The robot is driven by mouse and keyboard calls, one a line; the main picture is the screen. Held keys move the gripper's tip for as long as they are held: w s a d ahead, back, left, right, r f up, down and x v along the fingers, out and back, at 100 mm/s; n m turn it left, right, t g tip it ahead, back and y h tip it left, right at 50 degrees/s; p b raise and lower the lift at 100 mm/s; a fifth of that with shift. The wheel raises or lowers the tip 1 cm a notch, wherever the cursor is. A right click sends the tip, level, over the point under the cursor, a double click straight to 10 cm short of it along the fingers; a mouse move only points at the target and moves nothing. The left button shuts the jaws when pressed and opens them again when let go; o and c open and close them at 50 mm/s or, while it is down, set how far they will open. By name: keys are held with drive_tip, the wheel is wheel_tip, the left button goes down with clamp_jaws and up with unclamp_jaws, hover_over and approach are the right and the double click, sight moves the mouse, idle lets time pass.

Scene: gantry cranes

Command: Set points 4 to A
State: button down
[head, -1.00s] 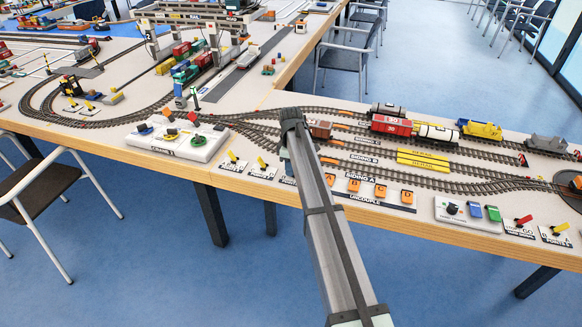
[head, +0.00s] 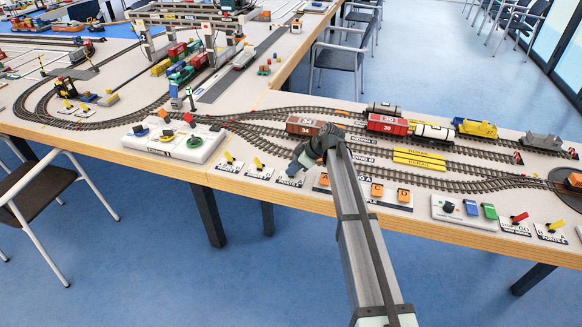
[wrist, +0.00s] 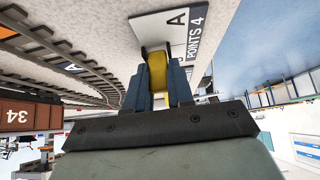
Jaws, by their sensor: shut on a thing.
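The points 4 plate (wrist: 183,22) is white, with the letter A and the words POINTS 4 showing at the top of the wrist view. Its yellow lever (wrist: 157,72) stands between my gripper's fingers (wrist: 158,84), which are shut on it. The fingers cover the lever's sides, and which way it leans is hard to tell. In the head view, my gripper (head: 297,168) is at the plate (head: 288,181) near the table's front edge, and hides the lever there.
Two similar yellow levers, left (head: 229,157) and right (head: 258,163), stand to the left. An uncouple panel (head: 376,190) with orange buttons is close on the right. A brown boxcar (head: 305,125) stands on the track behind; it also shows in the wrist view (wrist: 25,113).

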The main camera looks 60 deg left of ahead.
drive_tip(key=shift+w+d+f+g+y, duration=0.1)
drive_tip(key=shift+w+d+g+y, duration=0.1)
drive_tip(key=shift+g+y, duration=0.45)
drive_tip(key=shift+w+d+f+g+y, duration=0.1)
drive_tip(key=shift+w+d+g+y, duration=0.1)
drive_tip(key=shift+g+y, duration=0.45)
drive_tip(key=c, duration=1)
unclamp_jaws()
drive_tip(key=v, duration=1.4)
drive_tip(key=shift+d+f, duration=0.1)
drive_tip(key=shift+f, duration=0.15)
drive_tip(key=shift+w, duration=0.1)
